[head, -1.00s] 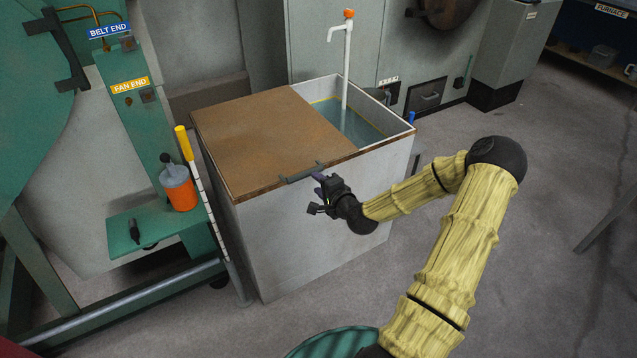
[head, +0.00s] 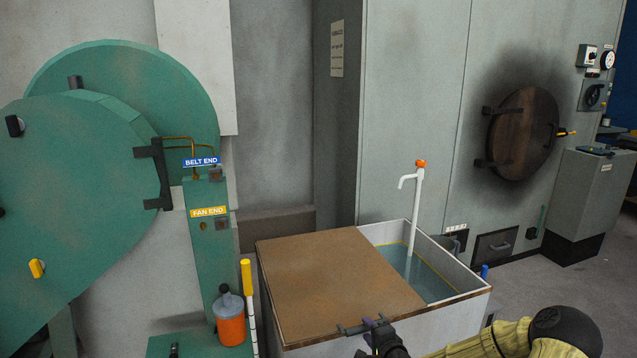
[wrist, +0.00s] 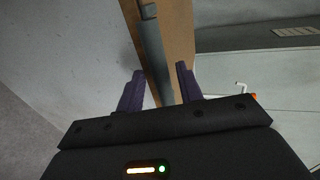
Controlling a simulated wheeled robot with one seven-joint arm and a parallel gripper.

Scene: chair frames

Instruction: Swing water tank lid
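The water tank lid (head: 330,280) is a flat brown board lying over the left part of the white water tank (head: 440,325). Blue-green water (head: 418,278) shows in the uncovered right part. A dark grey bar handle (head: 352,329) is on the lid's front edge. My gripper (head: 370,326) is at this handle, low in the head view. In the wrist view, the purple fingers of my gripper (wrist: 161,84) stand apart on either side of the grey handle (wrist: 152,48), with gaps visible. The brown lid (wrist: 180,45) shows behind it.
A white pipe with an orange top (head: 412,210) rises from the tank. An orange bottle (head: 229,318) and a yellow-topped pole (head: 247,285) stand left of the tank. A green machine (head: 85,215) fills the left; a grey furnace wall (head: 415,120) stands behind.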

